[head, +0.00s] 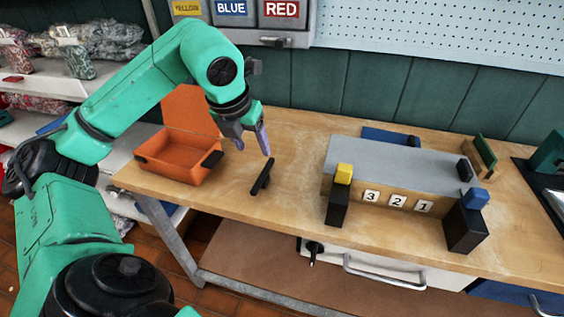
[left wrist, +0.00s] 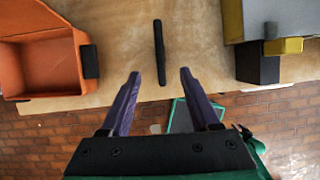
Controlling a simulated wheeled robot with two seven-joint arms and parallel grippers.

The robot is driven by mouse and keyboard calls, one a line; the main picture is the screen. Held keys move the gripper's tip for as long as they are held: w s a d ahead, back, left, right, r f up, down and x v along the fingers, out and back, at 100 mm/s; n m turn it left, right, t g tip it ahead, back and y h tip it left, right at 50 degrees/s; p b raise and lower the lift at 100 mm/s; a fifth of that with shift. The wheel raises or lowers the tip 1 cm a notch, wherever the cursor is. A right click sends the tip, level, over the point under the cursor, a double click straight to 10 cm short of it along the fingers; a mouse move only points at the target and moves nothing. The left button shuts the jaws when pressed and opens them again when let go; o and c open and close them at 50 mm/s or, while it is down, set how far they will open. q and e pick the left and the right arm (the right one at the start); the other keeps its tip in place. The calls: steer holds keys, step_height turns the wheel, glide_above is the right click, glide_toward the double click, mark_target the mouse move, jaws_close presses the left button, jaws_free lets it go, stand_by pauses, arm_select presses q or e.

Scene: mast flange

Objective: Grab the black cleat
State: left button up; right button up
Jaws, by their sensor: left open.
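The black cleat (head: 262,177) is a slim dark bar lying on the wooden workbench, right of the orange box. In the left wrist view the cleat (left wrist: 159,52) lies ahead of the fingers, in line with the gap between them. My left gripper (head: 253,146) is open and empty, above the bench and a little behind the cleat in the head view. Its two purple fingers (left wrist: 158,84) are apart in the left wrist view and do not appear to touch the cleat. My right gripper is not in view.
An open orange box (head: 172,174) stands left of the cleat. A grey-topped block (head: 395,160) numbered 3, 2, 1 stands to the right, with black posts carrying a yellow piece (head: 343,173) and a blue piece (head: 476,197). Bench space around the cleat is clear.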

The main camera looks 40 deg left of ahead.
arm_select(q)
steer(key=b, duration=0.1)
glide_above(263, 173)
steer(key=s, duration=0.3)
step_height(263, 173, down, 7)
steer(key=shift+w+d+r, duration=0.1)
steer(key=shift+d, duration=0.05)
steer(key=x, duration=0.4)
steer(key=p+x, duration=0.1)
steer(key=x, duration=0.1)
steer(key=shift+w+d, duration=0.2)
steer(key=shift+w+f, duration=0.1)
steer(key=shift+f, duration=0.2)
jaws_close()
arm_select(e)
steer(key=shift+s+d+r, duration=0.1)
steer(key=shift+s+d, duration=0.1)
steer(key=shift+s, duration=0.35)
